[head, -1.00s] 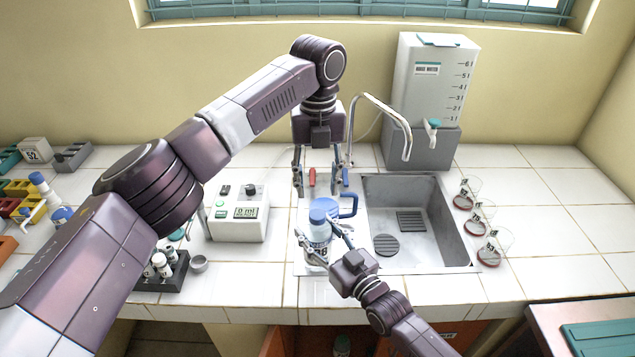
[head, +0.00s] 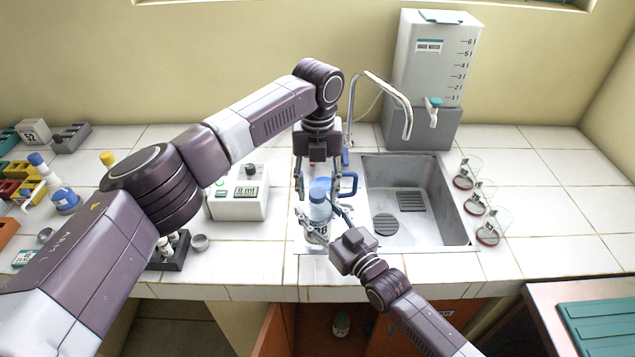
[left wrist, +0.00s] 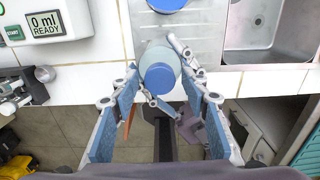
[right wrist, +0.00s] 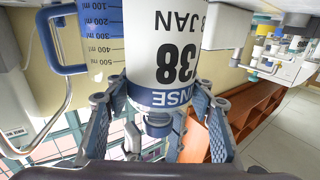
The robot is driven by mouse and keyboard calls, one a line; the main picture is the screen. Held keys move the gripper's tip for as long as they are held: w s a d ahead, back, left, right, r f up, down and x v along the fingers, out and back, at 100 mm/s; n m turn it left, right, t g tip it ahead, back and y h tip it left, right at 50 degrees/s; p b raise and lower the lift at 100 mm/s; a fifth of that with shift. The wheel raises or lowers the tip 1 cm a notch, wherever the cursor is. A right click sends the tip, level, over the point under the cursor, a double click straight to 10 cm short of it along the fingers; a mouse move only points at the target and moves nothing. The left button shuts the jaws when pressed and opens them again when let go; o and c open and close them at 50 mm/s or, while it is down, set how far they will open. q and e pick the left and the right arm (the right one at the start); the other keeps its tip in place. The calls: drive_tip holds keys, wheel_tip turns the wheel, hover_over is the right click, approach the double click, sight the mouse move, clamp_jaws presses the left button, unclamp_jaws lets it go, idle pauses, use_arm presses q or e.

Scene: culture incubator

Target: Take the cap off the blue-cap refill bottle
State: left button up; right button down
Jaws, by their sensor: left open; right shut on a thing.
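The refill bottle (head: 317,228) stands upright at the front of the counter, left of the sink, with its blue cap (head: 319,194) on top. My right gripper (head: 322,226) is shut around the bottle's body from the front right. In the right wrist view the bottle (right wrist: 176,45) appears upside down, its label reading 38 JAN. My left gripper (head: 322,188) points down, open, with its fingers on either side of the cap. In the left wrist view the round blue cap (left wrist: 160,77) lies between the spread fingers; whether they touch it I cannot tell.
A blue-handled jug (head: 346,187) stands just behind the bottle. The sink (head: 452,200) lies to the right, with several glass beakers (head: 473,203) beyond. A dispenser reading 0 ml (head: 238,200) and a vial rack (head: 168,262) are at the left. The front counter right of the bottle is clear.

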use_arm(q)
drive_tip(key=shift+c, duration=0.3)
clamp_jaws()
